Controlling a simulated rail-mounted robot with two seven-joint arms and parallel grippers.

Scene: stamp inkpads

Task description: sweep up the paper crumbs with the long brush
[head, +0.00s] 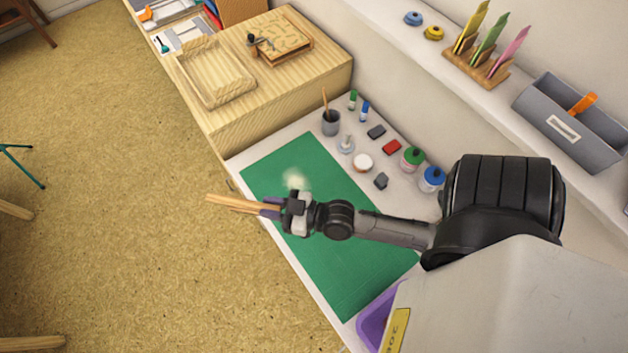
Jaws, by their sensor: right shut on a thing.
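My right gripper (275,207) reaches in from the right, over the left edge of the green mat (345,275). It is shut on a long, tan, wooden-looking thing that appears to be the long brush (232,204). The brush points left, past the table edge and over the floor in the picture. I cannot tell its bristles from its handle. A pale, blurred patch (296,178) shows on or above the mat just behind the gripper; I cannot tell whether it is the paper crumbs. My left gripper is not in view.
Pots, a brush cup (331,122), a red inkpad (391,147) and dark blocks stand along the mat's right side. A wooden cabinet (290,80) with a tray is at the back. A purple tray (377,318) is partly hidden at the front. The mat's front is clear.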

